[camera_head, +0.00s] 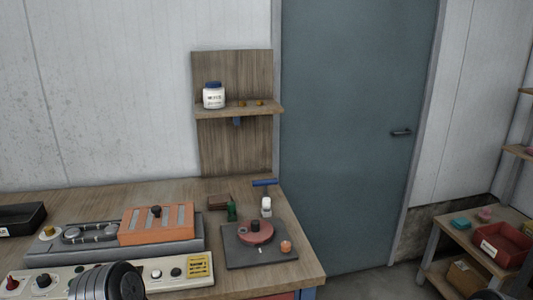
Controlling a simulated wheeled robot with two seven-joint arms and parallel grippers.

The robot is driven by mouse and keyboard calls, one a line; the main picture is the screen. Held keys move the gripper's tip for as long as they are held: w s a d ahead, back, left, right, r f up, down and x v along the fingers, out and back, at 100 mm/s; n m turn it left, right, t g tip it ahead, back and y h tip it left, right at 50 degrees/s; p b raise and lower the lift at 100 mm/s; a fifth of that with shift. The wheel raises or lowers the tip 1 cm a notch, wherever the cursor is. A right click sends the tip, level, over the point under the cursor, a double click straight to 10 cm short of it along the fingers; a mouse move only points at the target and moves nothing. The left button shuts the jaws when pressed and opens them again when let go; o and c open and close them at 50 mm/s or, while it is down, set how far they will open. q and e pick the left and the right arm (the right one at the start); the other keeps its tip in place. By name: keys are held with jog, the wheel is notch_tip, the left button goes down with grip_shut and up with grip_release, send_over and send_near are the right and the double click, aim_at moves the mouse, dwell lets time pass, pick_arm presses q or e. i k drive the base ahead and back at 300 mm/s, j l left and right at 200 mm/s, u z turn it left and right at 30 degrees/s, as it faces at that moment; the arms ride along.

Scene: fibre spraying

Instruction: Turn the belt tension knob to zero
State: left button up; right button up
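A grey machine (185,245) with a belt loop (90,233) sits on the left of the workbench. A brass-coloured knob (47,232) stands at its left end, beside the belt. A black knob (155,211) sits on the orange slotted cover (135,236). A cream control panel (63,287) in front carries a red knob (12,283) and several small knobs. I cannot tell which one is the belt tension knob; the labels and settings are too small to read. A dark rounded part, probably my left arm, hides part of the panel. Neither gripper shows.
A dark square base with a red disc (256,234) stands at the bench's right, near a small white bottle (266,207) and a blue-handled tool (264,183). A white jar (213,97) stands on the wall shelf. A black tray (20,218) is at far left.

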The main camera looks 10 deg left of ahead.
aim_at(44, 280)
jog(key=u, duration=1.45)
jog(key=i+j+z, duration=0.15)
jog(key=j+z, duration=0.5)
jog(key=j, duration=0.15)
jog(key=i+j+z, duration=0.1)
jog(key=j+z, duration=0.25)
jog(key=j, duration=0.1)
